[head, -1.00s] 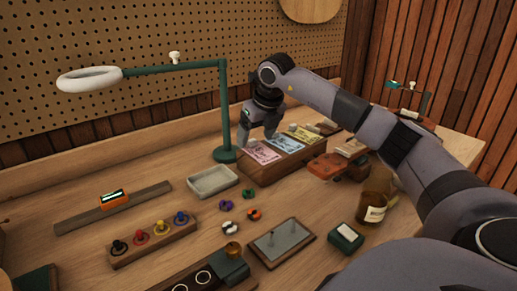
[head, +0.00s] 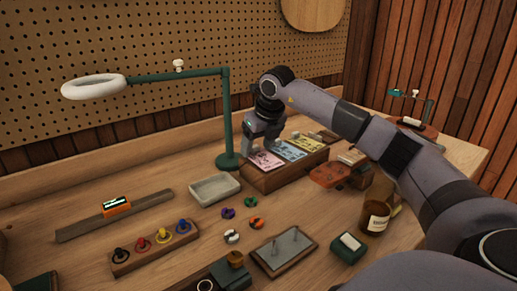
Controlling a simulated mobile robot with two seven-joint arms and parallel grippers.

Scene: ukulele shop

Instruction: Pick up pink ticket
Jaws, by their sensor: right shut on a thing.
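The pink ticket (head: 264,161) lies at the left end of a wooden ticket holder (head: 270,183), beside a blue ticket (head: 290,151) and a yellow ticket (head: 308,143). My right gripper (head: 260,151) points down over the pink ticket and is shut on it at its upper part; the fingertips partly cover it. The ticket still appears to rest in the holder. My left gripper is not in view.
A green lamp post (head: 227,120) stands just left of the holder. An orange-brown block (head: 328,174) sits to the right, with an amber jar (head: 375,214) nearer.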

